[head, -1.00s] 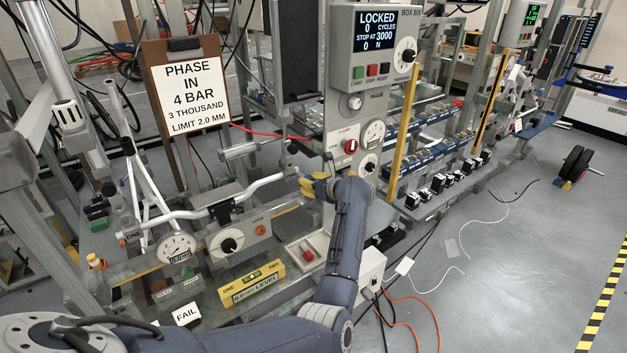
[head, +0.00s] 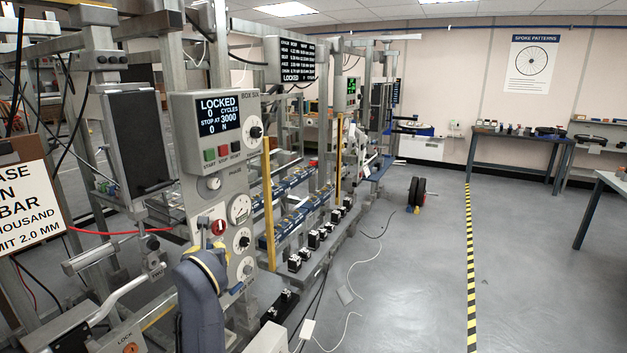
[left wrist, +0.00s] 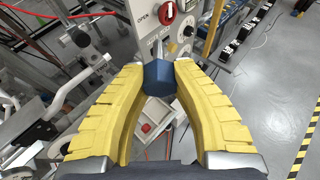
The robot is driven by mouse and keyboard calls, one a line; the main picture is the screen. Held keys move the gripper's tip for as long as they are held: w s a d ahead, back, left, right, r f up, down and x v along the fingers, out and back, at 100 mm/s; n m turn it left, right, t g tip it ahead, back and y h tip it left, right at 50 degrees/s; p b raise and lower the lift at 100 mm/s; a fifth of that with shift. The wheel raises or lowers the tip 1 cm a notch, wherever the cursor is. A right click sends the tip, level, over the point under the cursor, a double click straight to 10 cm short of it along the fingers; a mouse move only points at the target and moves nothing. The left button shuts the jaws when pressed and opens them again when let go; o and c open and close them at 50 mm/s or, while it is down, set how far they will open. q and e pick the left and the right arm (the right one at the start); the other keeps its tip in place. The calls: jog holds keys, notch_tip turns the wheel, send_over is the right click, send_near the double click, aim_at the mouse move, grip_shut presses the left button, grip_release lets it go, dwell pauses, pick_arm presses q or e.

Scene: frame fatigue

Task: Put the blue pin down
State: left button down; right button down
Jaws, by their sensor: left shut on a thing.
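My left gripper (head: 212,262) has yellow fingers and is in front of the lower part of the grey box-six control panel (head: 212,165). In the left wrist view the two fingers (left wrist: 147,70) close on the blue pin (left wrist: 158,77), whose blunt, faceted blue head shows between the fingertips. In the head view I cannot make out the held pin clearly behind the fingers and wrist. My right gripper is in neither view.
A red knob (left wrist: 167,10) and a red button on a pale box (left wrist: 147,127) lie close around the fingers. A bent silver handlebar (head: 125,298) is left of my arm. A yellow upright (head: 268,205) stands right of the panel. Open floor (head: 410,290) lies to the right.

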pick_arm(q)
jog(key=s+d+r+m+h, duration=0.3)
jog(key=s+d+r+h, duration=0.1)
jog(key=s+d, duration=0.3)
jog(key=shift+d+r+m+t, duration=0.25)
jog(key=shift+r+m+t, duration=0.15)
jog(key=shift+r, duration=0.35)
jog(key=shift+a, duration=0.1)
dwell(2.3)
